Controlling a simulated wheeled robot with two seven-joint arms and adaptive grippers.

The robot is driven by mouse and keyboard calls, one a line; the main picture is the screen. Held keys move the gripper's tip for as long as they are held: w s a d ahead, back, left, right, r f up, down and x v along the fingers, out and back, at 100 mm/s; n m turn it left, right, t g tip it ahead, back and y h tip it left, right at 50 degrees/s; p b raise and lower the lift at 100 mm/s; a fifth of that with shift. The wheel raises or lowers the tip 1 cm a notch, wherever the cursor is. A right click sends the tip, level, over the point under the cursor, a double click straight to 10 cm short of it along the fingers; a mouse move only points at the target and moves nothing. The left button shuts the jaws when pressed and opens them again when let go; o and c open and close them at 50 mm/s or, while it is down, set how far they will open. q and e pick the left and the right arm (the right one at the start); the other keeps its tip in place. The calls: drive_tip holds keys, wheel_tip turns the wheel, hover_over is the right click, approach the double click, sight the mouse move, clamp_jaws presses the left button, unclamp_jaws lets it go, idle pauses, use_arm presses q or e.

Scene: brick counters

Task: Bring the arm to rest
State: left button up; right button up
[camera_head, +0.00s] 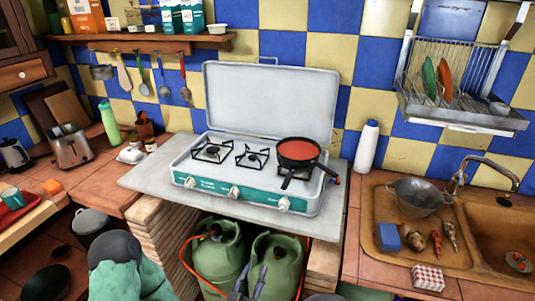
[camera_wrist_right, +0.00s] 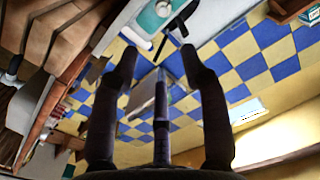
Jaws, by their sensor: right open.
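My right gripper (camera_head: 250,281) shows at the bottom centre of the head view, in front of the green gas bottles below the stove. Most of the right arm is out of the head view. My left gripper is not visible.
The white and teal stove (camera_head: 258,194) stands on a grey slab with a red-filled pan (camera_head: 299,151) on its right burner. Green gas bottles (camera_head: 275,268) stand beneath. The sink (camera_head: 495,236) is at right, a toaster (camera_head: 71,147) at left.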

drive_tip(key=w+d+f+n+g+y, duration=0.1)
drive_tip(key=w+d+f+g+y, duration=0.2)
drive_tip(key=f, duration=0.6)
drive_tip(key=w+d+f+n+g+y, duration=0.15)
drive_tip(key=d+f+g, duration=0.25)
drive_tip(key=f, duration=0.6)
drive_tip(key=s+d+f+g+y+p, duration=0.1)
drive_tip(key=s+d+f+g+y, duration=0.1)
drive_tip(key=s, duration=0.7)
drive_tip(key=s+d+f+g+y, duration=0.2)
drive_tip(key=s+d+f+g, duration=0.2)
drive_tip(key=s+f+g, duration=0.3)
drive_tip(key=s+f+n, duration=0.1)
drive_tip(key=s+f, duration=0.1)
drive_tip(key=s, duration=0.1)
drive_tip(key=shift+d+f+y+p, duration=0.15)
drive_tip(key=shift+y+p, duration=0.2)
